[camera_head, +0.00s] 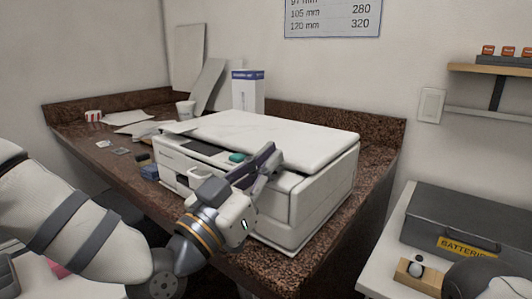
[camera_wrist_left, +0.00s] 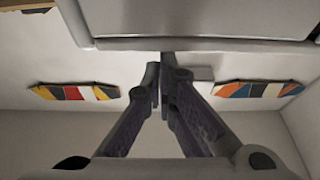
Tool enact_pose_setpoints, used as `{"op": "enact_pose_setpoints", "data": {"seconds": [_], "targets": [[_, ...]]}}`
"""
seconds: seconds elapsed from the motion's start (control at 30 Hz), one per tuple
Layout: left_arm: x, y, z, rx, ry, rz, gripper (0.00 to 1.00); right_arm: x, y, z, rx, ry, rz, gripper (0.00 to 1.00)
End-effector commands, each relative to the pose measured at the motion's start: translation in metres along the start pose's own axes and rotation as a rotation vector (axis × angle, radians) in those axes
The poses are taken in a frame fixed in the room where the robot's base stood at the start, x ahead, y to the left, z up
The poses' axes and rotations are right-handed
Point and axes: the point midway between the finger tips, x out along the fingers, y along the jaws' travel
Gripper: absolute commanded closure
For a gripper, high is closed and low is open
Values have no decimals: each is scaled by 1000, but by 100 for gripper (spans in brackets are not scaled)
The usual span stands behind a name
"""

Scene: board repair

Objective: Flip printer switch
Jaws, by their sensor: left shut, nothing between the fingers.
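The white printer (camera_head: 322,208) stands on the brown speckled counter, its lid closed. Its dark front panel (camera_head: 196,147) carries a small teal part (camera_head: 237,157); I cannot tell if this is the switch. My left gripper (camera_head: 270,152) is shut and empty, in front of the printer's front edge near the teal part. Contact with the printer cannot be told. In the left wrist view the closed fingertips (camera_wrist_left: 161,72) are just below a pale edge with a dark seam (camera_wrist_left: 200,44). My right gripper is not in view.
The counter (camera_head: 376,168) has a raised back edge. A grey battery case (camera_head: 468,220) sits on a white table at right. A wall switch (camera_head: 431,104) is at right.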

Motion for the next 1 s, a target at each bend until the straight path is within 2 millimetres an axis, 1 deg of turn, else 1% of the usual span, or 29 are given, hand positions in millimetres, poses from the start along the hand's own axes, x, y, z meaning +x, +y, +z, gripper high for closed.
{"op": "enact_pose_setpoints", "data": {"seconds": [0.27, 0.33, 0.57, 0.67, 0.77, 0.8, 0.83, 0.87, 0.9, 1.0], "targets": [[0, 0, 0, 9, 1, 3, 100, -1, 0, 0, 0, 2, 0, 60], [-2, 2, 4, 75, 0, 25, 100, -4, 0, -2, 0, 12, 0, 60], [-1, 1, 3, 63, -1, 20, 100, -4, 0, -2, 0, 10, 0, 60], [3, 2, -10, 68, 5, 21, 100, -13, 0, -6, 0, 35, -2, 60], [12, 4, -37, 77, 17, 24, 100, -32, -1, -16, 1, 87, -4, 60], [16, 4, -50, 80, 22, 24, 100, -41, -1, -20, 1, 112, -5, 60], [11, 3, -47, 75, 15, 21, 100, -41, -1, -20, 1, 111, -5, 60], [1, 1, -40, 68, 7, 20, 100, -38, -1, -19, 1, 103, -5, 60], [-10, 0, -36, 65, 2, 18, 100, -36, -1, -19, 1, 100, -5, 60], [-35, -2, -33, 62, -1, 18, 100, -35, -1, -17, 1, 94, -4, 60]]}}
